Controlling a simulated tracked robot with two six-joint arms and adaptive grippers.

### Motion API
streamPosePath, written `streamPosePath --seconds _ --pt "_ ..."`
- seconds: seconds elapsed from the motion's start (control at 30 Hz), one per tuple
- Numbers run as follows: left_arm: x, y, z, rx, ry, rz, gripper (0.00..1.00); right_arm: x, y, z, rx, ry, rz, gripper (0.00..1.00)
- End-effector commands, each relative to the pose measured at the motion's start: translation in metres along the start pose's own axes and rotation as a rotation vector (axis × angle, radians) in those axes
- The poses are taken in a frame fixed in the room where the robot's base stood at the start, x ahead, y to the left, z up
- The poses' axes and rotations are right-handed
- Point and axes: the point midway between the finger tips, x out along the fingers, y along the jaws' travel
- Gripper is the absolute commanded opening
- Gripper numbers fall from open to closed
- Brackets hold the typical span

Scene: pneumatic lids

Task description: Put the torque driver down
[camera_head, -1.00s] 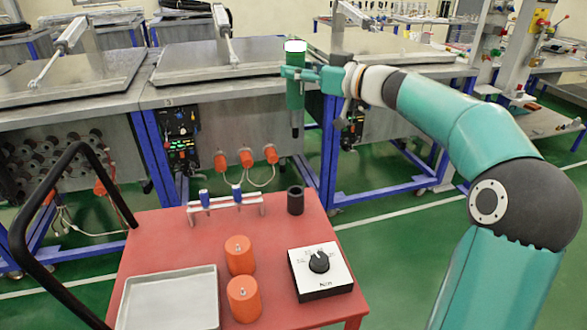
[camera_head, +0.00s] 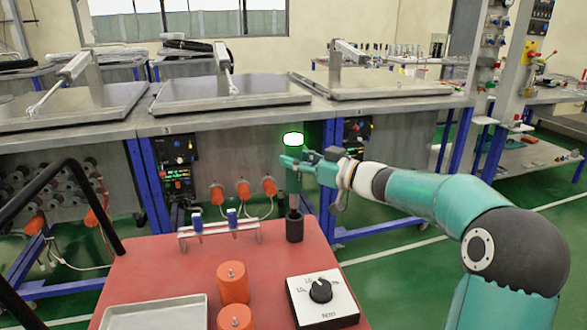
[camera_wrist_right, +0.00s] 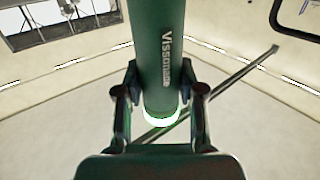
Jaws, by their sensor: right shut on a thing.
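I cannot tell how far the shaft is inside. My right gripper (camera_head: 290,162) is shut around the upper green body. In the right wrist view the driver (camera_wrist_right: 160,60) shows lettering and runs between the two fingers of my right gripper (camera_wrist_right: 160,108). My left gripper is not in view.
The holder stands near the back right corner of the red cart top (camera_head: 160,270). Beside it are a rack with blue-topped tools (camera_head: 220,228), orange cylinders (camera_head: 233,283), a black-and-white dial box (camera_head: 322,298) and a metal tray (camera_head: 155,313). Steel-topped benches (camera_head: 230,95) stand behind.

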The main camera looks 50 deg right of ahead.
Motion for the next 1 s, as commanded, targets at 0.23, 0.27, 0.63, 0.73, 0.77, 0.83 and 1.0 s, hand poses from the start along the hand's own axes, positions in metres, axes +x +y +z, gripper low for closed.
streamPosePath --seconds 0.23,0.27,0.63,0.73,0.77,0.83,1.0 --pt "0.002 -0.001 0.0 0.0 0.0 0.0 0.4 0.0 0.0 0.004 -0.002 0.006 0.0 0.0" --pt "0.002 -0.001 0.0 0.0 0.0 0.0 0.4 0.0 0.0 0.004 -0.002 0.006 0.0 0.0" --pt "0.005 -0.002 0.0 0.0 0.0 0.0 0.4 0.0 0.0 0.012 -0.003 0.005 0.0 0.0" --pt "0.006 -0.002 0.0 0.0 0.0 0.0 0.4 0.0 0.0 0.015 -0.002 0.005 0.0 0.0" --pt "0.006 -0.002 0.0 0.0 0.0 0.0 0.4 0.0 0.0 0.016 -0.002 0.005 0.0 0.0" --pt "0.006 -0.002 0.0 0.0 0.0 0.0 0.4 0.0 0.0 0.016 -0.002 0.006 0.0 0.0" --pt "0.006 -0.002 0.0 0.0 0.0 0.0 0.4 0.001 0.0 0.018 -0.001 0.001 0.0 0.57"
